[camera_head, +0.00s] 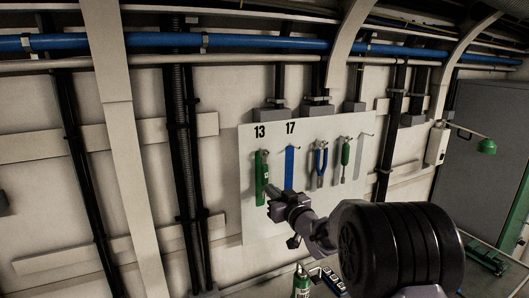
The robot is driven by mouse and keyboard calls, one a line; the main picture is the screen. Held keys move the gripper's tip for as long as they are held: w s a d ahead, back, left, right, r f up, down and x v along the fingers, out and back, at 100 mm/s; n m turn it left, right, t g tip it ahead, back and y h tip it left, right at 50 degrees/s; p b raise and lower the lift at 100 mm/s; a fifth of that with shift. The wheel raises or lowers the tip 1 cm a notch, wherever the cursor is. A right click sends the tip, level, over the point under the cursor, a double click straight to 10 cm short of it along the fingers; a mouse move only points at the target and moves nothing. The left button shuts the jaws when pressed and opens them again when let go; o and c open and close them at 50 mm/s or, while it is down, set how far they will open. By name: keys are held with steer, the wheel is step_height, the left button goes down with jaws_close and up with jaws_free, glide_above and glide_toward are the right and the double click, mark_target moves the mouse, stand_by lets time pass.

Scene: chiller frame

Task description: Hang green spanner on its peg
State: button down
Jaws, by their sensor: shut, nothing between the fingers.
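A white tool board (252,222) is on the wall, marked 13 and 17. The green spanner (261,178) hangs upright on it at the left, under the 13, with its head up near the peg. My gripper (270,204) is shut and empty, in front of the board by the spanner's lower end. I cannot tell whether it touches the spanner. My arm and wrist come in from the lower right and cover the board's lower part.
Right of the spanner are a flat blue shape (291,169) under the 17, blue-handled pliers (322,165), and a green-handled tool (345,154). A green bottle (301,284) stands below. A green lamp (486,146) juts out at right. Pipes run along the wall.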

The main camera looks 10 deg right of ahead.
steer(key=shift+w+a+b, duration=0.15)
steer(key=shift+w+b, duration=0.2)
steer(key=shift+w, duration=0.15)
stand_by(1.2)
steer(key=shift+s+b, duration=0.55)
steer(key=shift+s, duration=0.05)
stand_by(2.5)
steer(key=b+v, duration=0.3)
steer(key=v, duration=0.5)
stand_by(0.3)
